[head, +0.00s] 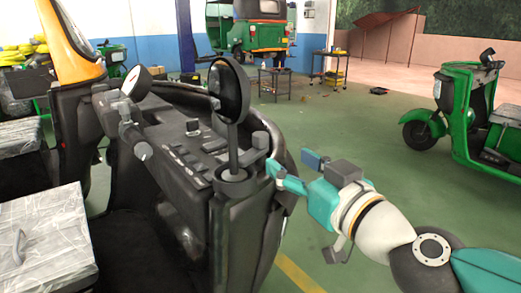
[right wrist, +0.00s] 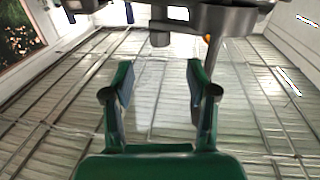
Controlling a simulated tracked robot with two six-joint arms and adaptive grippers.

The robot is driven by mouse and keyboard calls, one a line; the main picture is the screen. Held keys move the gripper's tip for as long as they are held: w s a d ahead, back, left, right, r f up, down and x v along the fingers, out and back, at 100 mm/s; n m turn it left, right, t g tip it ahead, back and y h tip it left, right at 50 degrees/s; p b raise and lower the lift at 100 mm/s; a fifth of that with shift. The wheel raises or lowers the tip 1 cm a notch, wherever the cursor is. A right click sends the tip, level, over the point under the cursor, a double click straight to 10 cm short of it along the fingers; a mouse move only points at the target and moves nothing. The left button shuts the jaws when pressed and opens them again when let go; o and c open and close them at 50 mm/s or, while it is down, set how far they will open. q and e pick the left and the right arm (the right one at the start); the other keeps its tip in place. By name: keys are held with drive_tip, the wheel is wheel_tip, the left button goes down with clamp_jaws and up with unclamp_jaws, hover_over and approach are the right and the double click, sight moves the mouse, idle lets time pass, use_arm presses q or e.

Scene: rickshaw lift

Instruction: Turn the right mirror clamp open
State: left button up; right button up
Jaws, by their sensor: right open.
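In the head view, the round right mirror (head: 230,92) stands on a thin dark stem at the right corner of the rickshaw's black dashboard. The stem runs down into the dark grey mirror clamp (head: 236,184), a round collar with a small upright block (head: 260,141) beside it. My right gripper (head: 288,160) is just right of the clamp, its teal fingers open and pointing toward the dashboard corner. No thing shows between the fingers. In the right wrist view, the open fingers (right wrist: 159,72) show against a slatted surface, with a dark grey part (right wrist: 200,18) at the top. My left gripper is not in view.
The handlebar grip (head: 131,128) and a smaller round mirror (head: 136,83) are left of the dashboard. A green scooter-fronted vehicle (head: 455,115) stands at right.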

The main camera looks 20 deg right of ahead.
sight(265, 143)
drive_tip(key=w, duration=0.3)
drive_tip(key=w+a+b, duration=0.1)
drive_tip(key=w, duration=0.3)
drive_tip(key=w+a+b, duration=0.1)
drive_tip(key=w, duration=0.3)
clamp_jaws()
drive_tip(key=shift+b, duration=0.3)
